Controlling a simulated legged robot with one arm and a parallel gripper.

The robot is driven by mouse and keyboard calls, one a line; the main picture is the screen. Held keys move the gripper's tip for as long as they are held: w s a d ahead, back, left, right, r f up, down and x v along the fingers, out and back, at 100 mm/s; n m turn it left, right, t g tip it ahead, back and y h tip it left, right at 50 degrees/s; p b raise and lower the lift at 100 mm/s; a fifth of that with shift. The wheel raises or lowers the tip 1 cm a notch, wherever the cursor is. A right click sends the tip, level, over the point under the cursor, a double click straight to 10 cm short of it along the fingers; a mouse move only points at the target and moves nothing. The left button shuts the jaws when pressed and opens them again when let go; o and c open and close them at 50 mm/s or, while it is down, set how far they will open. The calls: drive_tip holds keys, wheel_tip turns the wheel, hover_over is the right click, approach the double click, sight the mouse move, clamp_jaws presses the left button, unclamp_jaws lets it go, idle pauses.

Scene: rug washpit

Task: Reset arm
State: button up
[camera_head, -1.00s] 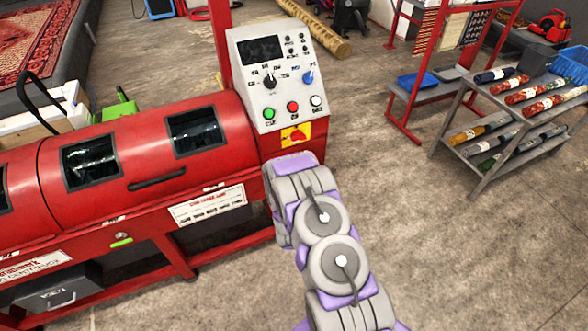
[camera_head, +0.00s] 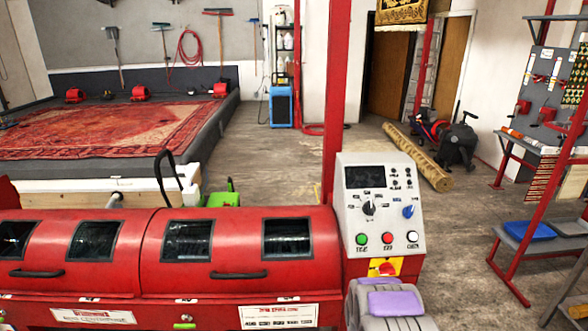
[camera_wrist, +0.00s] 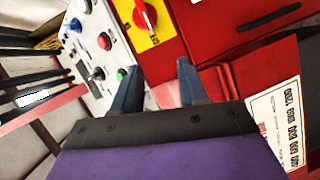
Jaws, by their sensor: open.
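My arm (camera_head: 390,305) shows at the bottom of the head view, in front of the right end of the red machine (camera_head: 200,235). My gripper (camera_wrist: 157,85) shows in the wrist view with its two fingers apart and nothing between them. Beyond the fingers are the machine's grey control panel (camera_wrist: 92,58) and a red rotary switch (camera_wrist: 145,15) on a yellow plate. The gripper itself is out of the head view. I cannot tell how far the fingertips are from the machine.
A red post (camera_head: 335,90) rises behind the control panel (camera_head: 380,215). A patterned rug (camera_head: 100,130) lies on the raised washpit at the back left. A rolled rug (camera_head: 418,158) lies on the floor. Open floor (camera_head: 440,235) lies right of the machine.

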drive_tip(key=s+a+r+m+g+y, duration=0.5)
drive_tip(key=s+a+r+m+g, duration=0.4)
drive_tip(key=s+r, duration=0.5)
drive_tip(key=s+a+r+m+g, duration=0.1)
drive_tip(key=s+r, duration=0.3)
drive_tip(key=s, duration=0.7)
drive_tip(key=s+a+r+m+g, duration=0.1)
drive_tip(key=s+r+g, duration=0.3)
drive_tip(key=s, duration=0.7)
drive_tip(key=s+a+r+g, duration=0.1)
drive_tip(key=s+r, duration=0.4)
drive_tip(key=s, duration=0.7)
drive_tip(key=shift+a+m+g, duration=0.15)
drive_tip(key=shift+m+g, duration=0.25)
drive_tip(key=shift+g, duration=0.4)
drive_tip(key=shift+w+r, duration=0.1)
drive_tip(key=shift+w, duration=0.1)
drive_tip(key=shift+c, duration=0.2)
